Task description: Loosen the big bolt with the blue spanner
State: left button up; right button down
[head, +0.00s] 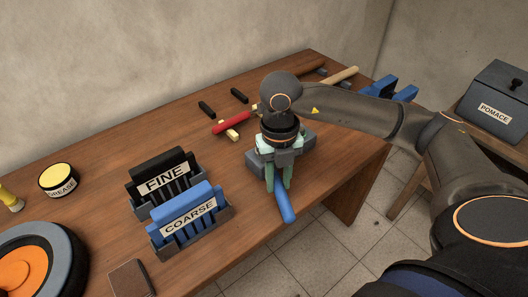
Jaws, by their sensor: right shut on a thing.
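My right gripper (279,184) points down over the right part of the wooden bench, its green fingers shut on the blue spanner (285,207). The spanner's blue handle sticks out below the fingers toward the bench's front edge. Its head is hidden behind the gripper. A grey block (307,137) sits behind and around the gripper. The big bolt is not visible; the gripper and wrist cover the middle of the block, so I cannot tell how the spanner meets the bolt. My left gripper is not in view.
On the bench (110,228), a black FINE holder (164,180) and blue COARSE holder (188,215) stand left of the gripper. A red-handled tool (232,122) lies behind. A grease tin (59,180) and an orange-centred wheel (25,265) are farther left. A POMACE box (495,95) stands right.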

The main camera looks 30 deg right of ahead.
dwell(0.3)
jog(key=shift+r+p, duration=0.35)
jog(key=shift+r, duration=0.75)
dwell(1.5)
jog(key=shift+r, duration=0.25)
jog(key=shift+r+p, duration=0.95)
jog(key=shift+r, duration=0.4)
notch_tip(320, 180, up, 4)
jog(key=p, duration=0.3)
jog(key=shift+f, duration=0.1)
